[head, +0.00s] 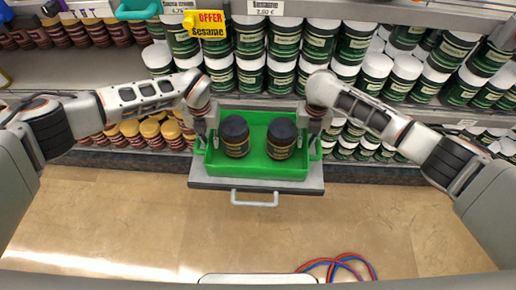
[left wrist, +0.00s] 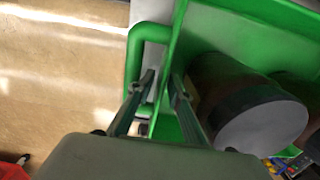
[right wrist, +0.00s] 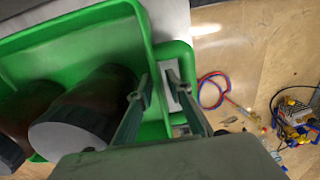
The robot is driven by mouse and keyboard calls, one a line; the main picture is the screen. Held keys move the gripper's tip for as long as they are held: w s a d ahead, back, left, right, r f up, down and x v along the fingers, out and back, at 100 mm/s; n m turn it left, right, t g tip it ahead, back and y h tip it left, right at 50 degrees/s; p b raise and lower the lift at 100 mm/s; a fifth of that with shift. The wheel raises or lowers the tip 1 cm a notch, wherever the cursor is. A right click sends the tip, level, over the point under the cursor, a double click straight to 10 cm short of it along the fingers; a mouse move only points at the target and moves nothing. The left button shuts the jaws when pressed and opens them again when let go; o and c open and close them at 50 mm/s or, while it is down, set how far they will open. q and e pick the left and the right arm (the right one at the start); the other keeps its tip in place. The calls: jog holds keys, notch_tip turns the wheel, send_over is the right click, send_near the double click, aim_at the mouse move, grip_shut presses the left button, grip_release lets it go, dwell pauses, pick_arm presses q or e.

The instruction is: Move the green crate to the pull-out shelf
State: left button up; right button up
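The green crate (head: 240,170) is in the middle of the head view, holding two dark jars (head: 235,136) (head: 281,138). It appears to rest level on the grey pull-out shelf (head: 230,184), which has a front pull handle. My left gripper (left wrist: 164,84) is at the crate's left end, fingers apart, with the end wall between them and one finger in the loop handle (left wrist: 134,60). My right gripper (right wrist: 157,86) is at the right end, fingers apart, straddling the wall beside the other loop handle (right wrist: 186,60). Neither gripper visibly clamps the crate; exact finger contact is unclear.
Store shelves with rows of green jars (head: 322,45) and several brown jars stand behind and beside the crate. A yellow offer sign (head: 205,24) hangs above. The tiled floor (head: 130,225) in front is mostly clear, with red and blue cables (head: 340,263) at lower right.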

pick_arm(q)
jog(key=shift+a+f, duration=0.1)
pick_arm(e)
jog(key=shift+d+f, duration=0.1)
jog(key=shift+f, duration=0.1)
